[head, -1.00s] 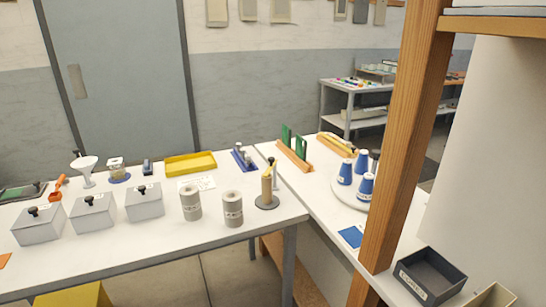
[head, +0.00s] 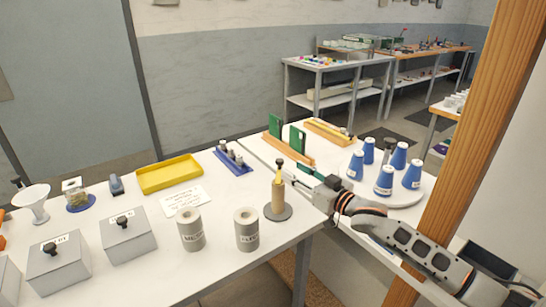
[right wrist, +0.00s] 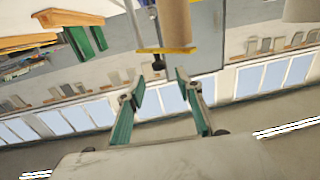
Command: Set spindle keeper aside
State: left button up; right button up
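A tan upright spool or tube (head: 278,196) stands on a round grey base (head: 270,213) near the table's front right corner. On its top is a yellow piece with a black knob (head: 279,163), which looks like the spindle keeper. In the right wrist view the black knob (right wrist: 158,63) hangs from the yellow piece (right wrist: 177,50) at the end of the tan tube (right wrist: 176,22). My right gripper (head: 301,178) is just right of the tube top, its green-padded fingers open and empty. In the right wrist view the open fingers (right wrist: 160,78) point towards the knob, apparently without touching. My left gripper is out of view.
Two grey labelled cylinders (head: 190,232) stand left of the tube. A blue rack (head: 233,161), white card (head: 186,199) and yellow tray (head: 168,174) lie behind. Blue cones (head: 384,181) stand on a round white plate at right. A wooden post (head: 480,130) rises at right.

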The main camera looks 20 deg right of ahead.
aim_at(282, 162)
jog(key=x, duration=0.8)
jog(key=shift+r, duration=0.1)
grip_shut()
